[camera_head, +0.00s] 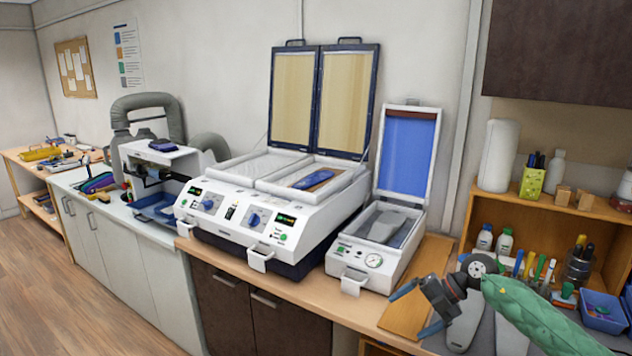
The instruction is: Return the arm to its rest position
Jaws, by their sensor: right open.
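My right gripper (410,312) is low at the right of the head view, above the front of the wooden bench. Its two fingers are spread apart with nothing between them. My right arm (535,312), in a green sleeve, comes in from the lower right corner. My left gripper is not in view. A blue and brown insole (314,180) lies on the right bed of the white two-bed machine (238,225), whose two lids (293,100) stand open. A small white press (370,262) to its right has its blue-lined lid (407,150) raised, with grey forms (386,226) inside.
Grey flat shapes (511,338) lie on the bench below my right wrist. A wooden shelf (540,207) with bottles, pens and a paper roll (498,155) stands behind my arm. A blue bin (603,312) is at far right. A wooden board (415,300) lies beside the press.

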